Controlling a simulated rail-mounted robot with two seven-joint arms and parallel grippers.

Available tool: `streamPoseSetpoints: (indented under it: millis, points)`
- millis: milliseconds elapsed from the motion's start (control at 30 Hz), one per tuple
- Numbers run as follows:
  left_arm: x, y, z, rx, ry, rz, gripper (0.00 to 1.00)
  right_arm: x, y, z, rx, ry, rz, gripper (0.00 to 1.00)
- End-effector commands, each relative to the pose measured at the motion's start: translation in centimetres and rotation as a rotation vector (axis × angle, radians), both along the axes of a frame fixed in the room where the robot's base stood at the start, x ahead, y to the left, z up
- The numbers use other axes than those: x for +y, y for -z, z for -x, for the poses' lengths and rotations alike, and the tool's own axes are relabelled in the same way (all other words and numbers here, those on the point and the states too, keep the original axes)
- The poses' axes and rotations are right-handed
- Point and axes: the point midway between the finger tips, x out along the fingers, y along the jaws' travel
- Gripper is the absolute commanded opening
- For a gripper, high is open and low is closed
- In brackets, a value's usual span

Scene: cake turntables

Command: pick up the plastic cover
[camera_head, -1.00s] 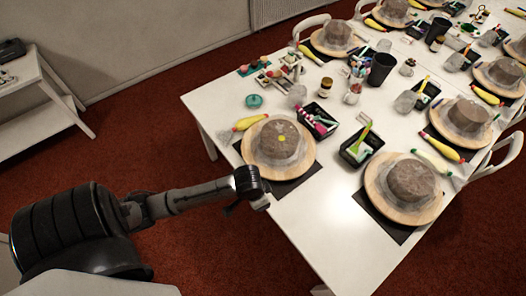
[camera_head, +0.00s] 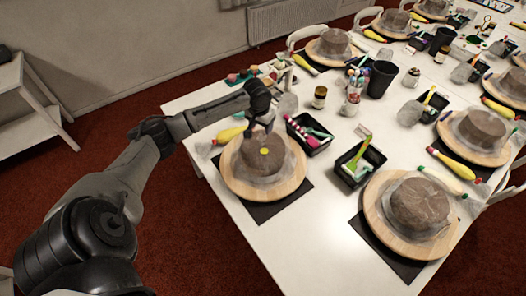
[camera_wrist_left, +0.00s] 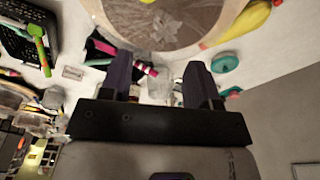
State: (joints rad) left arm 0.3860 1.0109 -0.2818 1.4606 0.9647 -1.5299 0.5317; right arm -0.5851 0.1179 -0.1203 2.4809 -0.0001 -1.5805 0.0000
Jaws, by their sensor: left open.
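The plastic cover (camera_head: 272,181) is a thin, clear, crumpled sheet around a grey-brown clay block (camera_head: 268,166) with a yellow spot on top. The block stands on a round wooden turntable (camera_head: 236,181) at the near left of the table. In the left wrist view the covered block (camera_wrist_left: 165,22) is at the top, partly cut off. My left gripper (camera_head: 261,127) is open and empty, over the far side of the block. In the left wrist view its two dark fingers (camera_wrist_left: 160,80) are apart with nothing held between them. My right gripper is not in view.
A yellow bottle (camera_head: 229,135) lies beside the turntable. A black tray with tools (camera_head: 309,146), a second tray (camera_head: 357,182), a brown jar (camera_head: 320,97) and a black cup (camera_head: 382,80) stand nearby. Another turntable (camera_head: 386,225) with a covered block is to the right.

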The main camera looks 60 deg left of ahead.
Motion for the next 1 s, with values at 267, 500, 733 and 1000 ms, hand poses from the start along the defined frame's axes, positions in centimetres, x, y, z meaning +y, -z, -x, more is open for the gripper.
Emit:
streamPoseSetpoints:
  millis: [267,500,733,1000]
  points:
    - [0.2,3.1,-0.4,0.001,0.001,-0.001,0.56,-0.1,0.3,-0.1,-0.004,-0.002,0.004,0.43]
    - [0.3,4.5,-0.5,0.001,0.002,0.0,0.56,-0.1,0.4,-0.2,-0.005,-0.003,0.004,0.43]
    - [0.6,7.5,-0.9,0.001,0.001,-0.001,0.56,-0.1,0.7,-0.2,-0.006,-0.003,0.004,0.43]
    - [0.7,8.6,-1.0,0.0,0.002,-0.002,0.56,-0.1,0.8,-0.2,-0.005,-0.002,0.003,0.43]
